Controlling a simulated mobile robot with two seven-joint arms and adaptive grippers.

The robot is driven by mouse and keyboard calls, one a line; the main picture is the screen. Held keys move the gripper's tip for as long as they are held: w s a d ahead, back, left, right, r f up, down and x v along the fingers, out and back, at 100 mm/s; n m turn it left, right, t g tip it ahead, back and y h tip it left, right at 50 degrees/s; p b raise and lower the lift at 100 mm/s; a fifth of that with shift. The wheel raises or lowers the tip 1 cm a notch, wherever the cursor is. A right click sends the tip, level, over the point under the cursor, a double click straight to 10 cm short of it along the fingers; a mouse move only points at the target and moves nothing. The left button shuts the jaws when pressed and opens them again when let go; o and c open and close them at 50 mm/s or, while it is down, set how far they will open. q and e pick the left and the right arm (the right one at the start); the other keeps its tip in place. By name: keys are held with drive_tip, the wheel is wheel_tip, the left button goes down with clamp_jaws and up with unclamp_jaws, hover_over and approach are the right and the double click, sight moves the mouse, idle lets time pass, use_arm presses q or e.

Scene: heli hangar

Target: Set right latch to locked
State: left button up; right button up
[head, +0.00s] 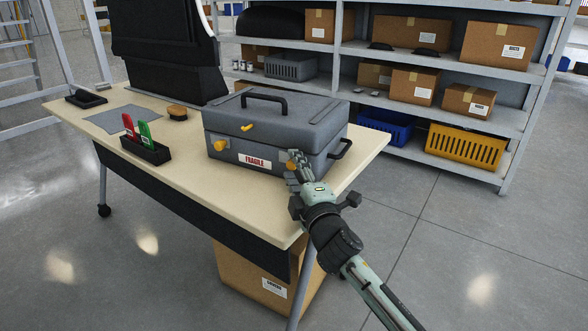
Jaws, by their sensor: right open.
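A grey toolbox (268,132) with a black top handle and a red-lettered FRAGILE label stands closed near the right end of the table. Its left latch (219,146) is yellow-orange on the front face. Its right latch (291,165) is the same colour and partly hidden behind my right gripper. A small yellow piece (247,127) sits at the front edge of the lid. My right gripper (295,160) is open, with its fingers at the right latch; whether they touch it I cannot tell. My left gripper is not in view.
The table (208,193) also holds a black holder (146,151) with red and green tools, a brush (177,113) and a grey mat (122,120). A cardboard box (250,277) stands under the table. A shelf (440,107) with boxes and bins stands behind. Floor to the right is clear.

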sight(274, 153)
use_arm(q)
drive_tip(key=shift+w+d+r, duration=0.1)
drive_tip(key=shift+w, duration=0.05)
use_arm(e)
clamp_jaws()
drive_tip(key=shift+w, duration=0.1)
drive_tip(key=a, duration=0.1)
drive_tip(key=w+a, duration=0.1)
drive_tip(key=a, duration=0.1)
drive_tip(key=shift+w+b, duration=0.2)
drive_tip(key=shift+b, duration=0.15)
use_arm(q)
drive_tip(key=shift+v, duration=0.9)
use_arm(e)
drive_tip(key=shift+c, duration=1.7)
unclamp_jaws()
drive_tip(key=o, duration=0.3)
drive_tip(key=shift+a, duration=0.1)
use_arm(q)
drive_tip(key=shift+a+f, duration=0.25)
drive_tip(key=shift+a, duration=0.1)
use_arm(e)
drive_tip(key=shift+o, duration=0.2)
